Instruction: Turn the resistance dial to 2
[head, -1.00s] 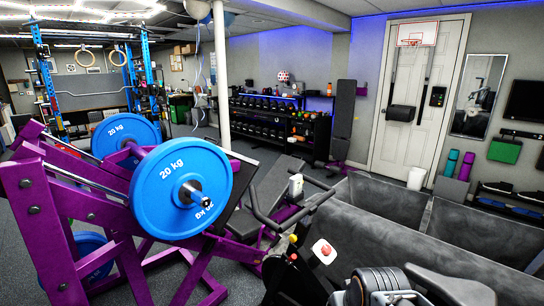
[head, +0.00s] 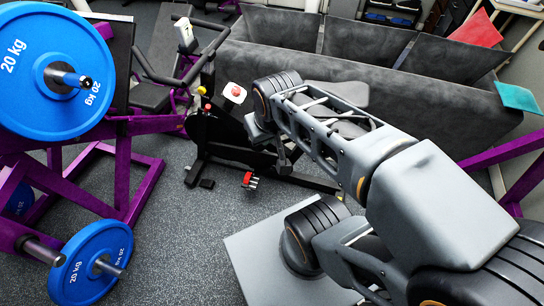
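A dark exercise bike (head: 202,133) stands left of my arm. A white plate with a red round knob (head: 235,91) sits at its upper front, and is likely the resistance dial. It is too small for me to read any numbers or pointer setting. A small red knob (head: 207,107) and a yellow one are just left of it. My grey arm reaches in from the right, and its wrist end is close to the right of the white plate in the picture.
A purple rack with a blue 20 kg plate (head: 42,68) stands at left, with a smaller blue plate (head: 91,264) low in front. A dark grey sofa (head: 395,70) spans the back. Dark speckled floor (head: 190,240) is open between rack and bike.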

